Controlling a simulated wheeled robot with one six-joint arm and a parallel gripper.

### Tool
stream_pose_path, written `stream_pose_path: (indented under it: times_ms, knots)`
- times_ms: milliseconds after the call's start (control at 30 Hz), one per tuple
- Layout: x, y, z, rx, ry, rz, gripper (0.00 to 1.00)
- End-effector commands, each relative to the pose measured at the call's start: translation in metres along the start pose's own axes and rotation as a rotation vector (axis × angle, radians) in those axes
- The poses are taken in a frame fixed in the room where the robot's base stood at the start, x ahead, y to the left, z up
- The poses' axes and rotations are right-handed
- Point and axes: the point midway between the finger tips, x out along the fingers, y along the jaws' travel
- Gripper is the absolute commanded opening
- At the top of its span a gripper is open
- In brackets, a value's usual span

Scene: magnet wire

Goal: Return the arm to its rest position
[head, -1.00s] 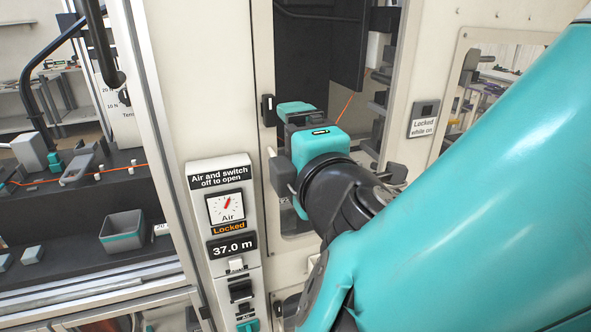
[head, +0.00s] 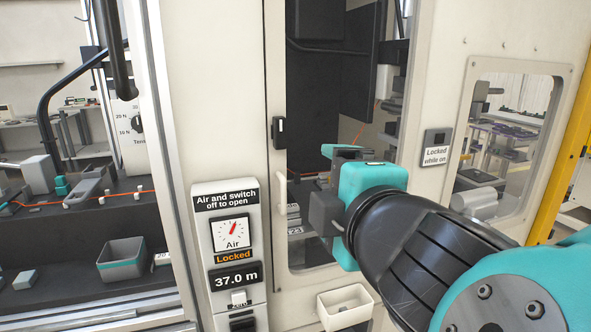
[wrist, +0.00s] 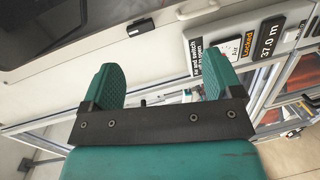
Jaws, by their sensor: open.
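My gripper (wrist: 160,85) is open in the wrist view, its two green ribbed fingers apart with nothing between them. In the head view my teal and black wrist and gripper (head: 338,152) are in front of the cabinet door's glass panel. The fingers are mostly hidden behind the wrist there. My black and teal arm comes in from the lower right.
The control panel (head: 228,250) reads "Locked" and "37.0 m". A white bin (head: 345,306) hangs below the door. On the left an open bay holds a grey bin (head: 121,260) and an orange wire (head: 130,193). A yellow post (head: 566,150) stands at right.

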Motion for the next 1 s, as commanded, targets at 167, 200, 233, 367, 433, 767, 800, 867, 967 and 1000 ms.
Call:
stream_pose_path:
  times_ms: [167,200,233,367,433,767,800,867,967,1000]
  knots:
    - [0.009,-0.066,0.07,0.382,-0.258,-0.381,0.85]
    - [0.004,-0.082,0.08,0.48,-0.314,-0.478,0.85]
    - [-0.002,-0.092,0.086,0.552,-0.353,-0.549,0.85]
    - [-0.037,-0.123,0.093,0.828,-0.49,-0.84,0.85]
    - [-0.058,-0.128,0.09,0.944,-0.537,-0.979,0.85]
    - [-0.123,-0.116,0.072,1.139,-0.595,-1.329,0.85]
    - [-0.125,-0.116,0.071,1.14,-0.595,-1.34,0.85]
    - [-0.125,-0.116,0.071,1.14,-0.595,-1.34,0.85]
    - [-0.125,-0.116,0.071,1.14,-0.595,-1.34,0.85]
    - [-0.125,-0.116,0.071,1.14,-0.595,-1.34,0.85]
